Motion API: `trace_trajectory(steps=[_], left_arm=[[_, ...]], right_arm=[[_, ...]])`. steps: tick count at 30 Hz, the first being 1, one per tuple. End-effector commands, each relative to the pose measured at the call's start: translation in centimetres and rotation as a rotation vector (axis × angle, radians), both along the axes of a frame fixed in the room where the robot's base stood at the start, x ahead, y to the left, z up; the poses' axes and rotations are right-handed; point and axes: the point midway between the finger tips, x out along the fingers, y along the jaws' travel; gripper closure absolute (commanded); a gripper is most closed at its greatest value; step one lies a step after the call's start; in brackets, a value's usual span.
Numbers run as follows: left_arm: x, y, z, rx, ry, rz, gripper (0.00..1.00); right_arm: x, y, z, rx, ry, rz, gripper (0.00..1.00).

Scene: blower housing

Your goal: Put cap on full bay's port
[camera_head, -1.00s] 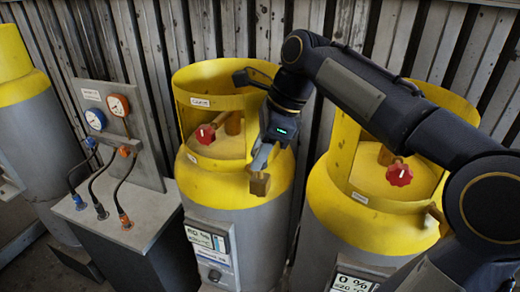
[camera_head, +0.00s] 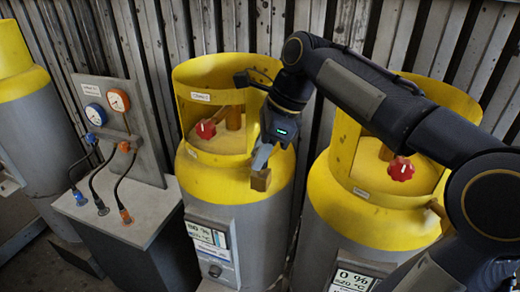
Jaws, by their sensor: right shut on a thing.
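My right gripper (camera_head: 262,163) reaches down in front of the left yellow-and-grey cylinder (camera_head: 235,190). It is shut on a small brass-coloured block-like cap (camera_head: 260,180) at the front right of that cylinder's yellow shoulder. I cannot tell whether the cap touches the cylinder or a port there; the port is not clearly visible. This cylinder's display (camera_head: 208,238) shows a percentage that looks like 80 or 60. The right cylinder (camera_head: 340,212) has a display (camera_head: 352,281) reading 0 %. A brass fitting (camera_head: 437,210) shows at its right side. My left gripper is not in view.
Red valve knobs (camera_head: 206,129) and (camera_head: 401,168) sit inside the cylinders' yellow collars. A corrugated wall closes the back. My right arm crosses above the right cylinder.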

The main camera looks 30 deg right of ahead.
Motion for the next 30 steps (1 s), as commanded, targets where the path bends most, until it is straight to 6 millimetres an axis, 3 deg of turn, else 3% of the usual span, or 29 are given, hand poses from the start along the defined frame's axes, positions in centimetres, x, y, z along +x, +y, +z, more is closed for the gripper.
trace_trajectory(steps=[20,21,27,30], left_arm=[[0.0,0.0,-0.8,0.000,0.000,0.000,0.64],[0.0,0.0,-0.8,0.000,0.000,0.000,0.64],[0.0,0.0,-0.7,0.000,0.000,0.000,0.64],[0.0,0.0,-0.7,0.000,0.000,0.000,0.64]], right_arm=[[0.0,0.0,-1.7,0.000,0.000,0.000,0.95],[0.0,0.0,-1.7,0.000,0.000,0.000,0.72],[0.0,0.0,-1.7,0.000,0.000,0.000,0.48],[0.0,0.0,-1.7,0.000,0.000,0.000,0.48]])
